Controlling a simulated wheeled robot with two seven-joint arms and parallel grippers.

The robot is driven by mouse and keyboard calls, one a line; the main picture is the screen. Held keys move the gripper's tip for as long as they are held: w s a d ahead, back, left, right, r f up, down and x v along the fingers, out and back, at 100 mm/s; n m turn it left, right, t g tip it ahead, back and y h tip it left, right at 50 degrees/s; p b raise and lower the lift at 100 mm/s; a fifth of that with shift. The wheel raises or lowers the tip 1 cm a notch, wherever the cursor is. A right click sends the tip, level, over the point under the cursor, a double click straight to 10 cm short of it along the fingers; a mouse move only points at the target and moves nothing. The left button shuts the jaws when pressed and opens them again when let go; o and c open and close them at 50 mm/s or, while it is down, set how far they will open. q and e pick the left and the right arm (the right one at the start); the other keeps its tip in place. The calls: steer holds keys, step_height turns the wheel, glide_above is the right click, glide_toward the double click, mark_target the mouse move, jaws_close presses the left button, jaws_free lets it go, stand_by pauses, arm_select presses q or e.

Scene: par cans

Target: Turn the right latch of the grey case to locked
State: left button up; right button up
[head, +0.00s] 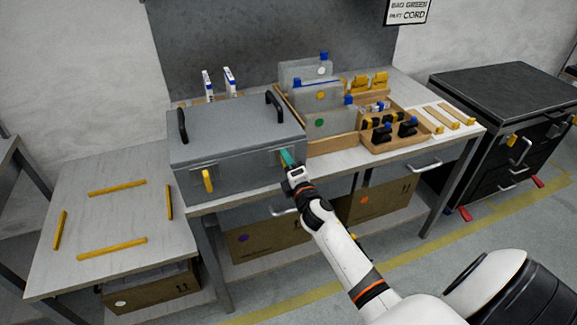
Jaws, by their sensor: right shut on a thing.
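The grey case (232,139) stands closed on the workbench, with two black handles on its lid. Its left latch (208,181) is yellow and hangs on the front face. My right gripper (288,160) is at the right end of the case's front, where the right latch sits. My left gripper is not in view.
A wooden tray (371,151) with dark clamps and upright grey panels (327,122) stand right of the case. A low table (100,215) with yellow strips is at left. A black cabinet (500,100) stands at right.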

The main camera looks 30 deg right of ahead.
steer(key=shift+f+m, duration=0.1)
steer(key=shift+m, duration=1)
steer(key=o, duration=1)
steer(key=b+v, duration=0.1)
steer(key=v, duration=1.1)
steer(key=shift+b, duration=0.35)
